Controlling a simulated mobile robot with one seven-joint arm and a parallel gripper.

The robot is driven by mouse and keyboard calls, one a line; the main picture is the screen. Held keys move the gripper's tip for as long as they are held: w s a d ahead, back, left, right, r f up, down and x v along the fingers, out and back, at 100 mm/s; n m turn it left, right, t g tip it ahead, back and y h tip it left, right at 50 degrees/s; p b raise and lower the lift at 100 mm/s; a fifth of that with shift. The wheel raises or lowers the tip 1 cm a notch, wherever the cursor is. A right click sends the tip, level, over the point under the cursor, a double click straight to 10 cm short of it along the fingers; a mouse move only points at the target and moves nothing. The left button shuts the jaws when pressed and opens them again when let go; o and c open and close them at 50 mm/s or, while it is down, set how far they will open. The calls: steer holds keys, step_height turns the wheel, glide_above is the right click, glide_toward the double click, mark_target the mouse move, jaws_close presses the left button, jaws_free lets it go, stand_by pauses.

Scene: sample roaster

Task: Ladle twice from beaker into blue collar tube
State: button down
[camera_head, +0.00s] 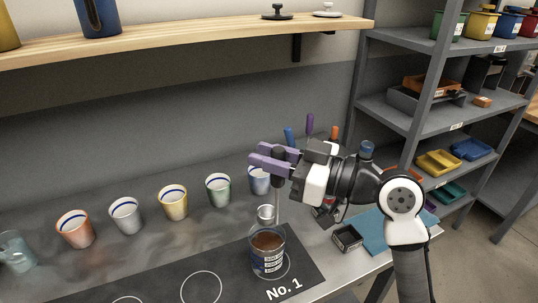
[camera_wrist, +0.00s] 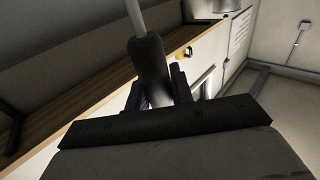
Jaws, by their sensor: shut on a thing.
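My gripper (camera_head: 273,160) is shut on the dark handle of a ladle (camera_head: 277,192). The handle and its pale shaft also show between the fingers in the wrist view (camera_wrist: 148,62). The ladle's small metal bowl (camera_head: 266,212) hangs just above the beaker's rim in the picture; its contents cannot be made out. The glass beaker (camera_head: 268,258) holds brown matter and stands on the dark "No. 1" mat. A blue upright piece (camera_head: 290,138) shows behind my gripper, beside purple and orange ones. I cannot tell whether it is the blue collar tube; its lower part is hidden.
Several cups stand in a row behind the mat (camera_head: 236,290), from an orange cup (camera_head: 75,229) to a blue cup (camera_head: 259,182). A small open metal box (camera_head: 347,238) and a blue cloth (camera_head: 378,236) lie at right. A wooden shelf (camera_head: 190,38) hangs above.

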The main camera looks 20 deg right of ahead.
mark_target(269, 206)
steer(key=shift+f+b, duration=0.15)
steer(key=shift+b, duration=0.2)
step_height(269, 206, down, 11)
steer(key=b, duration=1.1)
steer(key=shift+f, duration=0.1)
stand_by(0.8)
step_height(269, 206, up, 8)
steer(key=p, duration=0.5)
stand_by(0.6)
stand_by(0.6)
step_height(269, 206, up, 4)
steer(key=p, duration=0.2)
steer(key=shift+p, duration=0.3)
steer(key=shift+f, duration=0.1)
